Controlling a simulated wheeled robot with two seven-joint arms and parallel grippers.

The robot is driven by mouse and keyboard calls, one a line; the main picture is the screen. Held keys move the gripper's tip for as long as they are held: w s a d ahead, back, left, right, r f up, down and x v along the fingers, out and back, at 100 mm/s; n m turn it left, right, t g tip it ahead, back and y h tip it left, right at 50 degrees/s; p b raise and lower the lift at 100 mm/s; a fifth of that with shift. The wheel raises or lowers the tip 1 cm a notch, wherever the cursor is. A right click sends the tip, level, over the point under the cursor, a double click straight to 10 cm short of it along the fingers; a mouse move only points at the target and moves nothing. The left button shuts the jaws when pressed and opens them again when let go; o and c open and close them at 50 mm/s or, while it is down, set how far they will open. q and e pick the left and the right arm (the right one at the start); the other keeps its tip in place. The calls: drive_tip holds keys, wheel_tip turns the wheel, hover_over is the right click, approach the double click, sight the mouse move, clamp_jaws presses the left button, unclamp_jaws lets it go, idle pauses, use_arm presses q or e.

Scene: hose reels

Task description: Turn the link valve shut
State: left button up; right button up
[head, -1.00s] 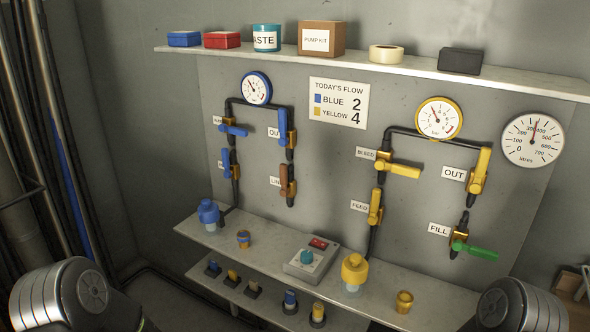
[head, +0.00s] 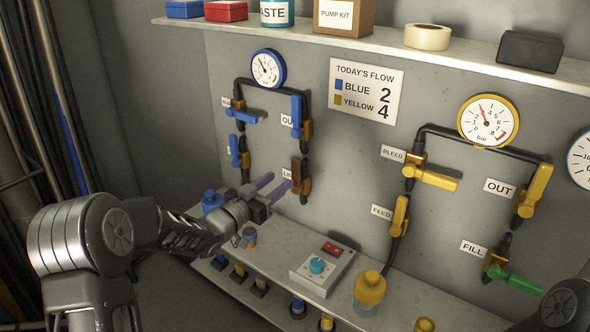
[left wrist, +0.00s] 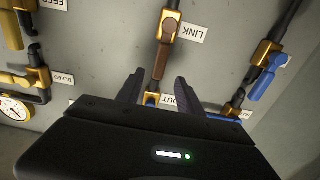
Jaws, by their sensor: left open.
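The link valve, with a brown lever (head: 296,168) on a brass body (head: 304,186), is on the right-hand pipe of the blue rig, below the blue OUT valve. Its lever points up, in line with the pipe. My left gripper (head: 281,179) is open and empty, its two purple-grey fingers pointing at the lever from the left and front. In the left wrist view, which is turned upside down, the brown lever (left wrist: 160,62) shows between the open fingertips (left wrist: 159,76), apparently untouched. The LINK label (left wrist: 190,32) is beside it. My right gripper is out of view.
The blue OUT valve (head: 297,112) is just above the link valve. A lower shelf (head: 290,238) holds a control box (head: 322,268), a blue-capped fitting (head: 212,200) and a yellow one (head: 370,290). The yellow rig's valves (head: 428,178) are to the right.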

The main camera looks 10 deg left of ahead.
sight(294, 169)
use_arm(q)
drive_tip(key=p+x, duration=0.1)
drive_tip(key=x, duration=0.5)
drive_tip(key=shift+w+d+p, duration=0.1)
drive_tip(key=shift+w+p, duration=0.2)
drive_tip(key=shift+w+d, duration=0.15)
drive_tip(key=shift+w, duration=0.4)
clamp_jaws()
idle(0.8)
